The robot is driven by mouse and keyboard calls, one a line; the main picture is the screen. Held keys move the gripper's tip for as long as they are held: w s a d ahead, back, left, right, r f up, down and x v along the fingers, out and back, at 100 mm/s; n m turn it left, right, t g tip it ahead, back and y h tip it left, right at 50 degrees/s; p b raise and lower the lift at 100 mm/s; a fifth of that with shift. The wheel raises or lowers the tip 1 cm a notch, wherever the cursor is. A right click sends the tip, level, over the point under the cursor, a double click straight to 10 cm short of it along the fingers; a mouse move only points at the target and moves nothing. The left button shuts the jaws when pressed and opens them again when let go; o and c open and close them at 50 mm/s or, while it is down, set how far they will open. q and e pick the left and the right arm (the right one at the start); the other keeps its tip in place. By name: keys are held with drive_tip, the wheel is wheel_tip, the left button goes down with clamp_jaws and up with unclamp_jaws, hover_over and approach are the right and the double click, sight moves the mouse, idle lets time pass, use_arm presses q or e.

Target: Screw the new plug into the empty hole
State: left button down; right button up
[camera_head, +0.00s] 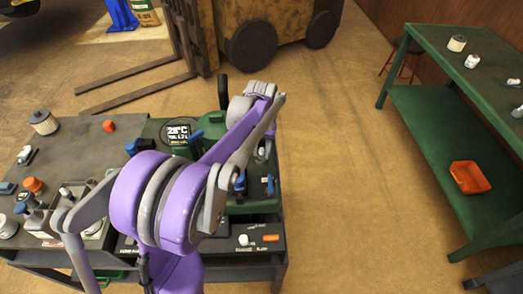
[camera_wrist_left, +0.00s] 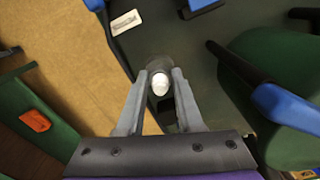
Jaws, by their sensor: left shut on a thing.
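My left arm reaches over the green mower (camera_head: 245,207), and its gripper (camera_head: 263,150) is small and partly hidden there. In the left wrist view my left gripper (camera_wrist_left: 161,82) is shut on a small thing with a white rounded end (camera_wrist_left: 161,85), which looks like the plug. Its lower part lies in shadow, so I cannot tell whether it touches the hole. The empty hole itself is not visible. Green mower parts (camera_wrist_left: 299,140) stand to the right of the fingers. My right gripper is not in view.
A dark workbench (camera_head: 82,140) holds several small parts, including a filter can (camera_head: 43,122) and an orange cap (camera_head: 109,126). A green shelf table (camera_head: 425,110) with an orange tray (camera_head: 470,177) stands at right. A forklift (camera_head: 262,35) is behind. The floor between is clear.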

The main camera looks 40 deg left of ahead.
use_arm(q)
drive_tip(key=m, duration=0.6)
idle(0.3)
drive_tip(key=m, duration=0.6)
drive_tip(key=shift+a+m, duration=0.1)
drive_tip(key=shift+m, duration=0.2)
drive_tip(key=shift+c, duration=2.4)
unclamp_jaws()
drive_tip(key=shift+r, duration=0.1)
